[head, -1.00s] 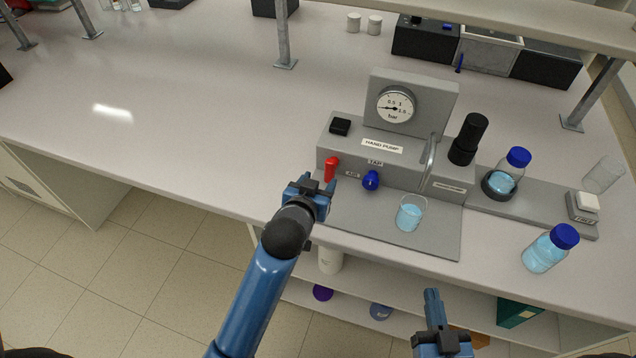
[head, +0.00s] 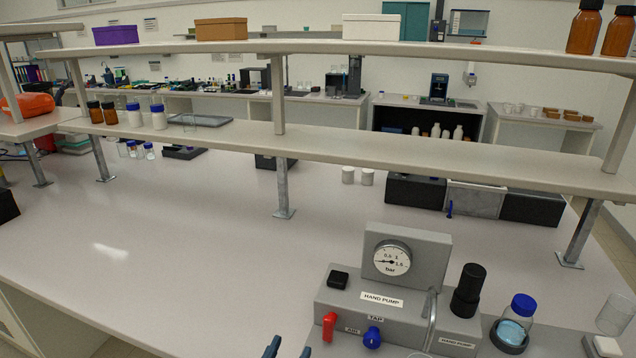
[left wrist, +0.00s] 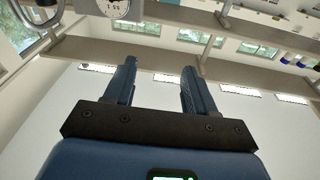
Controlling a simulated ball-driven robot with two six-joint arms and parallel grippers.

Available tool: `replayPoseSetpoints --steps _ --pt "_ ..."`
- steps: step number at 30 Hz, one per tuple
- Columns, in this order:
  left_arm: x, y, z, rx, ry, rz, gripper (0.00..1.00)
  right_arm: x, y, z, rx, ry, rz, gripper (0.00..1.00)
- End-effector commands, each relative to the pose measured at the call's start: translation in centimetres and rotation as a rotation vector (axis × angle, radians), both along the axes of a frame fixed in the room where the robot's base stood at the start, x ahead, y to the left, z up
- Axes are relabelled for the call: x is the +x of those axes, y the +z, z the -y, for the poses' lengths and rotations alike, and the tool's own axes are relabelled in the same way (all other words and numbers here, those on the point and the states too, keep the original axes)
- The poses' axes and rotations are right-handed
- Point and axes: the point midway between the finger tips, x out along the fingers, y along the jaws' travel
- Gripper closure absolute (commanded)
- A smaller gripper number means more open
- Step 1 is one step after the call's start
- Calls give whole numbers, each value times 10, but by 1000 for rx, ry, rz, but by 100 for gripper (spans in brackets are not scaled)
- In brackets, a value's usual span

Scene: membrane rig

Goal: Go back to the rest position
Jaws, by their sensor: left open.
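My left gripper (left wrist: 158,85) fills the lower middle of the left wrist view, with its two blue fingers apart and nothing between them. In the head view only its fingertips (head: 288,349) show at the bottom edge, just left of the blue tap knob (head: 372,337) and below the red lever (head: 329,325) of the hand pump rig. The grey rig (head: 455,345) has a gauge (head: 392,258) on top. My right gripper is not in view.
A bottle with a blue cap (head: 516,325) stands in a holder right of the rig. A long shelf (head: 400,160) on metal posts crosses the bench behind. The bench top (head: 190,235) left of the rig is clear.

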Motion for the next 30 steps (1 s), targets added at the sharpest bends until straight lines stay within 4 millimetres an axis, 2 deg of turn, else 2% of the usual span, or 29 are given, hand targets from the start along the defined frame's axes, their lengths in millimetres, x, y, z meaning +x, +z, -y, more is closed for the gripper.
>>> replayPoseSetpoints --steps 1,6,12,15,18,22,30 --pt "-17 -9 -20 -5 25 9 45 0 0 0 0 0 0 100" --pt "-73 -25 -74 -27 110 42 45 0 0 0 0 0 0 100" --pt "-138 -46 -123 -31 225 -9 45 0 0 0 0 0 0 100" --pt "-163 -60 -138 -23 274 -72 45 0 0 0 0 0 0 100" --pt "-182 -72 -148 -14 313 -131 45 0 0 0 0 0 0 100" --pt "-198 -82 -155 -7 346 -178 45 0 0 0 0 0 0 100" --pt "-199 -83 -156 -7 349 -182 45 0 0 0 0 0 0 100"
